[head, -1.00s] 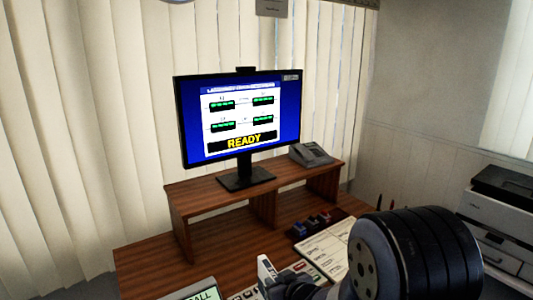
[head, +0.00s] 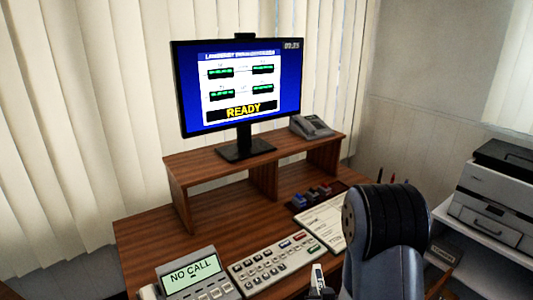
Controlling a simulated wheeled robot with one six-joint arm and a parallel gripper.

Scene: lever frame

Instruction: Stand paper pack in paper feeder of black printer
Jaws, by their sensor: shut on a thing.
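My gripper (head: 319,279) shows only in part at the bottom edge, in front of the keypad panel. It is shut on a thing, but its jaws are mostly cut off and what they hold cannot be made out. No paper pack can be clearly seen. A printer (head: 490,208) stands at the right on a white shelf, well right of my gripper. Its body is pale grey with a black top part (head: 508,157), and the right edge cuts it off. I cannot tell whether it is the black printer, and no paper feeder can be made out.
The wooden desk (head: 150,240) carries a monitor (head: 240,85) reading READY on a riser, and a phone (head: 311,127). A NO CALL display unit (head: 195,275), a keypad panel (head: 275,262) and a paper sheet (head: 322,222) lie in front. My arm hides the desk's right part.

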